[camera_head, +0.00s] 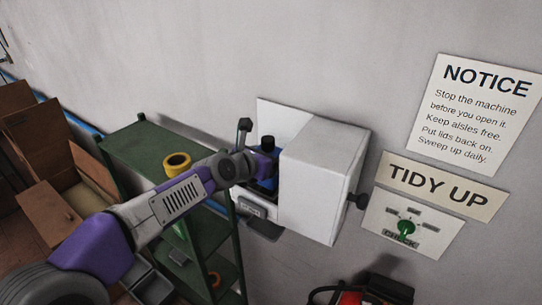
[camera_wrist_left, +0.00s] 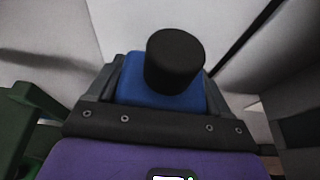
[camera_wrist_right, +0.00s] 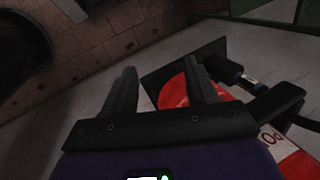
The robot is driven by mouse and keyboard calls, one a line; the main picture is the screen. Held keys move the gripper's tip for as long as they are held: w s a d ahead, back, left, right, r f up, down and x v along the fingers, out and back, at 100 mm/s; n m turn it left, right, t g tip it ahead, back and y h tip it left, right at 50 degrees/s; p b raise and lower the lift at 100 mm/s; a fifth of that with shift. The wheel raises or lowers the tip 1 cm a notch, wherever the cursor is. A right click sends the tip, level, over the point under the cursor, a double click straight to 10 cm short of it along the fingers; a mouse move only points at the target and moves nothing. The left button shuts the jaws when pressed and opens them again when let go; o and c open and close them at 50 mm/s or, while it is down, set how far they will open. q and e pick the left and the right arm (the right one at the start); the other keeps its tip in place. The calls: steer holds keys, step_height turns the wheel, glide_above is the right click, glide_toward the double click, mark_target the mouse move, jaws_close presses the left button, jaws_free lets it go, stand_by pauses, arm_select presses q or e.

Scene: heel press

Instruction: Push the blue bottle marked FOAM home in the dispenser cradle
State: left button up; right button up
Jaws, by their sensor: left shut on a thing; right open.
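The blue bottle (camera_head: 268,172) with a black cap stands in the open left part of the white dispenser (camera_head: 322,180) on the wall. In the left wrist view the bottle (camera_wrist_left: 160,98) sits between the two fingers, its black cap nearest the camera. My left gripper (camera_wrist_left: 162,95) is shut on it. In the head view my left gripper (camera_head: 260,166) reaches the dispenser opening from the left. The FOAM marking on the bottle is hidden, and how deep the bottle sits in the cradle cannot be told. My right gripper (camera_wrist_right: 160,95) is open and empty, away from the dispenser.
A green shelf (camera_head: 150,150) with a yellow tape roll (camera_head: 176,164) stands left of the dispenser, below my left arm. Cardboard boxes (camera_head: 40,150) are at far left. A red object (camera_wrist_right: 172,92) lies beyond my right gripper.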

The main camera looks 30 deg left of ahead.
mark_target(264, 148)
arm_select(q)
steer(key=shift+f, duration=0.3)
steer(key=shift+f, duration=0.15)
steer(key=shift+f+b, duration=0.7)
steer(key=shift+b, duration=0.1)
steer(key=shift+f+b, duration=0.6)
steer(key=shift+f, duration=0.1)
stand_by(0.7)
steer(key=o, duration=1.1)
steer(key=shift+f, duration=0.1)
step_height(264, 148, up, 7)
steer(key=p, duration=0.7)
steer(key=shift+p, duration=0.35)
